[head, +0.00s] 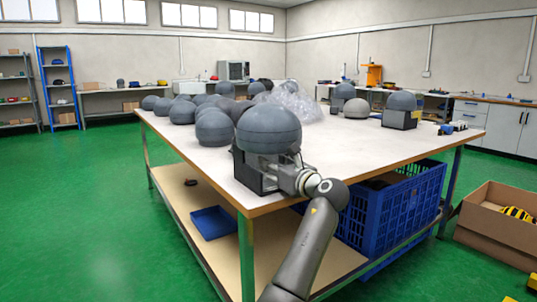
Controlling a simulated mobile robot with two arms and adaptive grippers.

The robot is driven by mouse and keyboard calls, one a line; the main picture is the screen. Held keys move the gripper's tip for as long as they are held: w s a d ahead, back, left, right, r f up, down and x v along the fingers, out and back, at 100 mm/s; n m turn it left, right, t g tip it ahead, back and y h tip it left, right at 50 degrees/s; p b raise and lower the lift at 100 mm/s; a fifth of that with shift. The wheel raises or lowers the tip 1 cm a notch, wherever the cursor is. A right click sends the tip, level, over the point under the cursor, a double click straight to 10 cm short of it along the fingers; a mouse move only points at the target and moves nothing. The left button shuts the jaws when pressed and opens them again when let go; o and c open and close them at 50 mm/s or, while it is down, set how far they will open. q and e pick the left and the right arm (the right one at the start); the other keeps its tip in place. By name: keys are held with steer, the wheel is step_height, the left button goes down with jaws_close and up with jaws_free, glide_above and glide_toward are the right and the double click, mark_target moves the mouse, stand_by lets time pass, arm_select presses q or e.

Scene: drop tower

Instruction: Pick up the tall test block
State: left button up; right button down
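A dark box-shaped block (246,172) stands at the near corner of the white-topped table (345,150), with a large grey rounded form (268,128) above it. I cannot tell for sure whether this is the tall test block. My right gripper is not in view.
Several grey rounded forms (214,127) crowd the table's left side. Clear crumpled plastic (291,103) lies behind the near form. Another dark block (397,119) with a rounded top stands at right. A blue crate (388,218) sits below. The table's front right is clear.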

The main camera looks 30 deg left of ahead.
arm_select(q)
jaws_close()
stand_by(0.3)
steer(key=shift+r, duration=0.25)
